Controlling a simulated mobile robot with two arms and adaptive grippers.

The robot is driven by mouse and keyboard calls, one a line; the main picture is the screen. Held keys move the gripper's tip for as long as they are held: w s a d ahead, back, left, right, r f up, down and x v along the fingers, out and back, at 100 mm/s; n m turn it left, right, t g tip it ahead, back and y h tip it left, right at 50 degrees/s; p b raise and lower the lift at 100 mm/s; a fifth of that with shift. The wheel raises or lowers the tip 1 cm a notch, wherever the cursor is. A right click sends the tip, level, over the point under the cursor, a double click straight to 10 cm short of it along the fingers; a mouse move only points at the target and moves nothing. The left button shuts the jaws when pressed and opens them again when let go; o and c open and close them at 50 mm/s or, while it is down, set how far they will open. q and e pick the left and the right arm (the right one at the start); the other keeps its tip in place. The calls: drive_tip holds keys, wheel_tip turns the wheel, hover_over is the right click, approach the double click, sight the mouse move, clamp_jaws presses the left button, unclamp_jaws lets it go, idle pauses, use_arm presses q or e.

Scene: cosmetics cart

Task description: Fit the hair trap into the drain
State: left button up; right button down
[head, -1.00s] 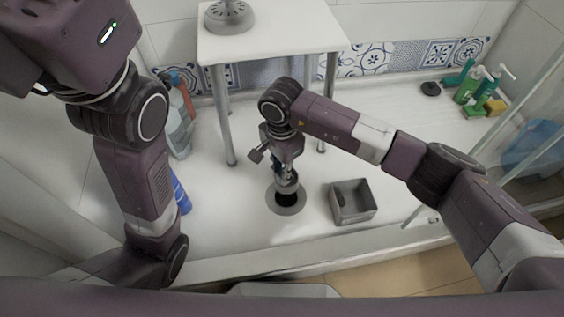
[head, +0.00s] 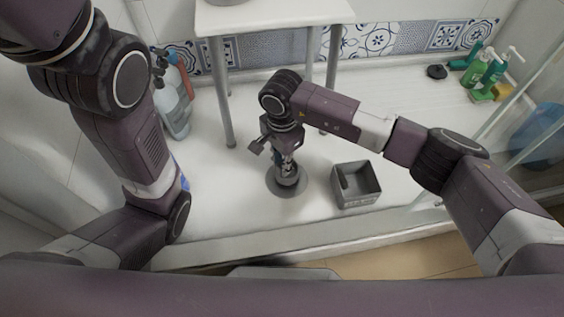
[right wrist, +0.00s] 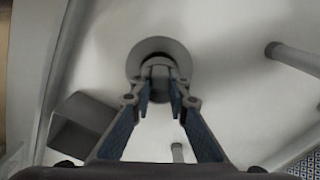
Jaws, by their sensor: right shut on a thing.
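The drain (head: 272,187) is a round grey ring in the white shower floor. It also shows in the right wrist view (right wrist: 137,53). My right gripper (head: 286,171) points down over the drain. In the right wrist view its two fingers (right wrist: 159,88) are shut on the hair trap (right wrist: 159,66), a grey round piece with a raised grip. In the head view the hair trap (head: 289,181) is at the drain opening and covers the dark hole. I cannot tell whether it is fully seated. My left gripper is out of view.
A grey open box (head: 358,196) stands just right of the drain. A white stool (head: 273,16) stands behind. Bottles (head: 172,105) are at the left, and green bottles (head: 492,67) at the far right. The floor between is clear.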

drive_tip(key=shift+f, duration=0.5)
drive_tip(key=shift+b, duration=0.3)
idle(1.0)
drive_tip(key=shift+f+b, duration=2.25)
drive_tip(key=shift+f, duration=0.7)
drive_tip(key=c, duration=1.8)
unclamp_jaws()
drive_tip(key=shift+o, duration=0.2)
